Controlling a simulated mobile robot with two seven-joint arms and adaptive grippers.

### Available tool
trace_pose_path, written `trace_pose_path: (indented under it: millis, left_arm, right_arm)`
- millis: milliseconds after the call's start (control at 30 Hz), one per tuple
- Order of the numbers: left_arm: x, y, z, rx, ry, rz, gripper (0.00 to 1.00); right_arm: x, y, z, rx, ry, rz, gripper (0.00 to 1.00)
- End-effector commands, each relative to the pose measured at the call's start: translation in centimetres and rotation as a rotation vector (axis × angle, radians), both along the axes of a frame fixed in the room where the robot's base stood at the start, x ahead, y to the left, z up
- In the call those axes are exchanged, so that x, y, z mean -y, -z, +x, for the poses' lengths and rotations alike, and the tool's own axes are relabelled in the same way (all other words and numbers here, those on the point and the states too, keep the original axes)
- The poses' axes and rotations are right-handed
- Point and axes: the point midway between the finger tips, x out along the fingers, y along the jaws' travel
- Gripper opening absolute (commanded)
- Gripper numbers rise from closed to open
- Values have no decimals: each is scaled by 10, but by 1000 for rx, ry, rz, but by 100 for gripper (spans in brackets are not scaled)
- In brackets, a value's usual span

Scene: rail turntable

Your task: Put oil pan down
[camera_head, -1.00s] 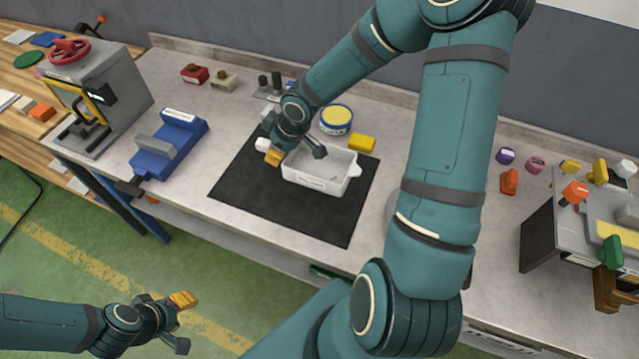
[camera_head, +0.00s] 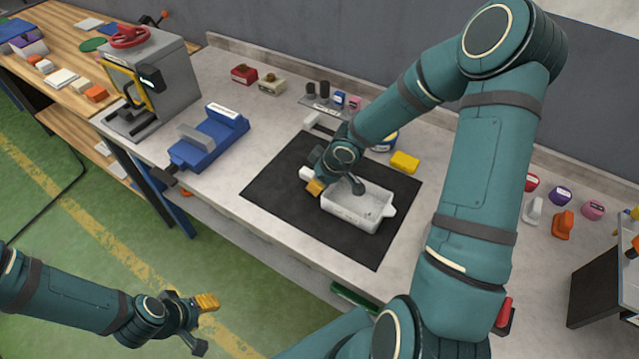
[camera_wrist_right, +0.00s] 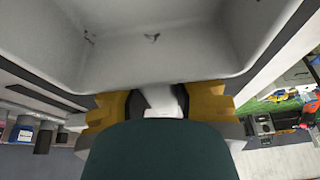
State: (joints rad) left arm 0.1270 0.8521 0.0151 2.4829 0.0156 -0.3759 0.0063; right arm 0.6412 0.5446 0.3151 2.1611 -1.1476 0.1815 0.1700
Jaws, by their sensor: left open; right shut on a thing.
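The oil pan (camera_head: 360,208) is a white rectangular tray with a handle at each end, over the black mat (camera_head: 290,205) on the bench. It looks level and empty. Whether its base touches the mat I cannot tell. My right gripper (camera_head: 318,184) is shut on the pan's left-hand handle; in the right wrist view the handle (camera_wrist_right: 161,98) sits between the yellow fingertips, with the pan (camera_wrist_right: 160,65) filling the top. My left gripper (camera_head: 203,322) is open and empty, over the floor in front of the bench.
A blue vice-like fixture (camera_head: 213,140) stands left of the mat, and a grey press (camera_head: 155,85) with a red handwheel is farther left. A yellow block (camera_head: 405,162) lies just behind the mat. The mat's front part is clear.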

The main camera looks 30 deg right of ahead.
Motion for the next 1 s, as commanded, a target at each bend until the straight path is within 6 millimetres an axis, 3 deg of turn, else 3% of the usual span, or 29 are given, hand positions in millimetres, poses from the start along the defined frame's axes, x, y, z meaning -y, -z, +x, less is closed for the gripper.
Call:
trace_pose_path:
  millis: [267,300,333,733,1000]
  left_arm:
    - [0,2,-1,-1,2,-1,47]
    - [0,1,-1,-1,2,-1,47]
    - [0,1,-1,-1,2,-1,47]
    - [0,-3,0,0,0,0,47]
    - [-1,-33,2,7,-4,-3,47]
  right_arm:
    - [0,2,0,0,0,-1,0]
    - [0,1,0,0,0,0,37]
    - [0,1,0,0,0,0,47]
    - [0,-3,0,0,0,0,47]
    - [10,-48,-15,1,5,-1,47]
